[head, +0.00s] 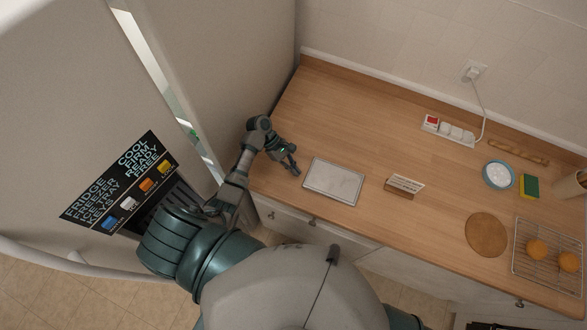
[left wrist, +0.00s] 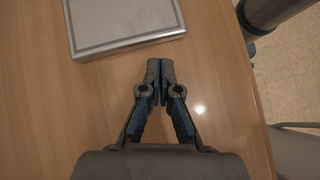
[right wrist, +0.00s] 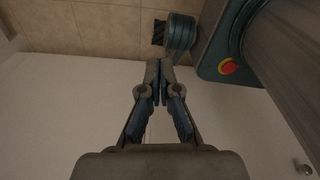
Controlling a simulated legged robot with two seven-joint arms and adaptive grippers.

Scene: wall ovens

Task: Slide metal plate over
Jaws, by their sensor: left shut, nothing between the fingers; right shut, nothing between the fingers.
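The metal plate (head: 333,181) is a flat grey rectangle with a darker border line, lying on the wooden counter near its front edge. It also shows at the top left of the left wrist view (left wrist: 125,22). My left gripper (head: 296,172) is low over the counter, just left of the plate and apart from it. In the left wrist view its fingertips (left wrist: 160,64) are together with nothing between them. My right gripper (right wrist: 160,66) shows only in its own wrist view, shut and empty, away from the counter top with floor tiles and a pale surface behind it.
A small wooden card holder (head: 404,186) stands right of the plate. Farther right are a round brown mat (head: 486,234), a wire rack (head: 520,262) with round orange-brown items, a blue-rimmed bowl (head: 498,175) and a sponge (head: 529,186). A power strip (head: 449,131) lies at the back. Counter behind the plate is clear.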

